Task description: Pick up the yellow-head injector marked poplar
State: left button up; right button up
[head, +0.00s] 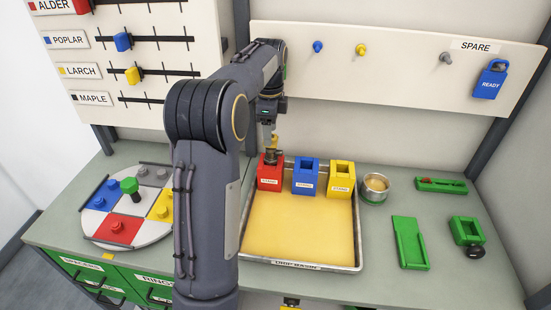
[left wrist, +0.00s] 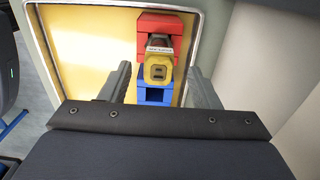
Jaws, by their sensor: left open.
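An injector with a yellow head (left wrist: 160,68) stands in the red block (left wrist: 160,24) in the left wrist view. In the head view the injector (head: 271,150) rises from the top of the red block (head: 270,176), partly hidden by my gripper. A small pale label below the head is too small to read, so I cannot tell if it says poplar. My left gripper (head: 270,112) is above the red block, pointing down. Its fingers are open, one on each side of the yellow head, with gaps visible. My right gripper is not in view.
The blue block (head: 305,178) and yellow block (head: 341,179) stand beside the red one at the back of the drip basin (head: 352,240). A metal cup (head: 374,189) and green fixtures (head: 409,243) lie right. A round colored plate (head: 150,232) is left, partly behind my arm.

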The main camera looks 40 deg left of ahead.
aim_at(271, 148)
pick_arm(q)
notch_tip(271, 148, down, 7)
jog(key=shift+d+r+p, duration=0.1)
jog(key=shift+d+p, duration=0.05)
jog(key=shift+p, duration=0.4)
grip_shut()
